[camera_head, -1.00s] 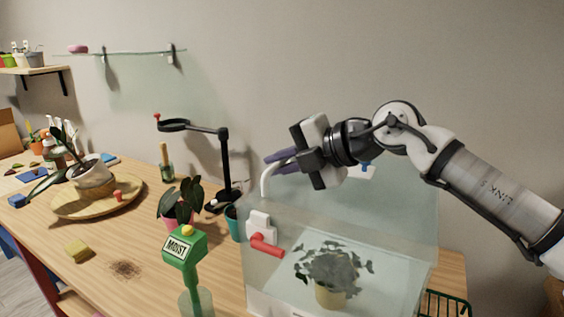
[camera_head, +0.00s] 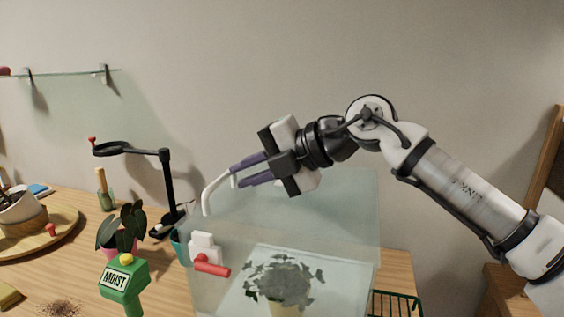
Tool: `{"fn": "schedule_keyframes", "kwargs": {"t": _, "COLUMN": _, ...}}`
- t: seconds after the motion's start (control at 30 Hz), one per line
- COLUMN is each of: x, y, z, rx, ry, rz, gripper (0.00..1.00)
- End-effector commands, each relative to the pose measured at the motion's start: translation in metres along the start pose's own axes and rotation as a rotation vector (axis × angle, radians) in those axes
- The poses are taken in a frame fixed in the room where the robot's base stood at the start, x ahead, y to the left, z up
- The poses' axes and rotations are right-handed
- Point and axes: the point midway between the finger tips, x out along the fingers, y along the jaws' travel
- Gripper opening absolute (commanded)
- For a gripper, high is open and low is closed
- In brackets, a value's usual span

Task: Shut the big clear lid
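The big clear lid (camera_head: 345,205) shows as a pale see-through panel standing up at a tilt above a clear box (camera_head: 210,295). It looks raised, not flat on the box, but its edges are faint. A white curved handle (camera_head: 207,196) rises at the panel's upper left. My gripper (camera_head: 234,176) has two purple fingers pointing left, with a gap between them. The fingertips are at the handle's right end; I cannot tell whether they touch it. A leafy potted plant (camera_head: 283,280) is inside the box.
A white latch piece with a red knob (camera_head: 212,267) is on the box's left side. A green MOIST meter (camera_head: 124,278), a small plant (camera_head: 121,228) and a black stand (camera_head: 168,185) are to the left. A green wire rack (camera_head: 397,304) is at right.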

Motion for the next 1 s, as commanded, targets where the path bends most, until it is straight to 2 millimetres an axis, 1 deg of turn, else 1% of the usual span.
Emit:
{"fn": "schedule_keyframes", "kwargs": {"t": 0.03, "x": -0.012, "y": -0.002, "z": 0.001, "rx": 0.001, "ry": -0.005, "rz": 0.002, "gripper": 0.15}}
{"fn": "schedule_keyframes", "kwargs": {"t": 0.2, "x": -0.049, "y": -0.001, "z": 0.000, "rx": -0.001, "ry": -0.003, "rz": 0.002, "gripper": 0.15}}
{"fn": "schedule_keyframes", "kwargs": {"t": 0.3, "x": -0.064, "y": 0.000, "z": 0.000, "rx": -0.001, "ry": -0.001, "rz": 0.003, "gripper": 0.15}}
{"fn": "schedule_keyframes", "kwargs": {"t": 0.4, "x": -0.074, "y": 0.000, "z": 0.000, "rx": -0.001, "ry": -0.001, "rz": 0.002, "gripper": 0.15}}
{"fn": "schedule_keyframes", "kwargs": {"t": 0.57, "x": -0.081, "y": 0.001, "z": -0.001, "rx": -0.002, "ry": 0.001, "rz": 0.001, "gripper": 0.15}}
{"fn": "schedule_keyframes", "kwargs": {"t": 1.0, "x": -0.081, "y": 0.001, "z": -0.001, "rx": -0.002, "ry": 0.001, "rz": 0.001, "gripper": 0.15}}
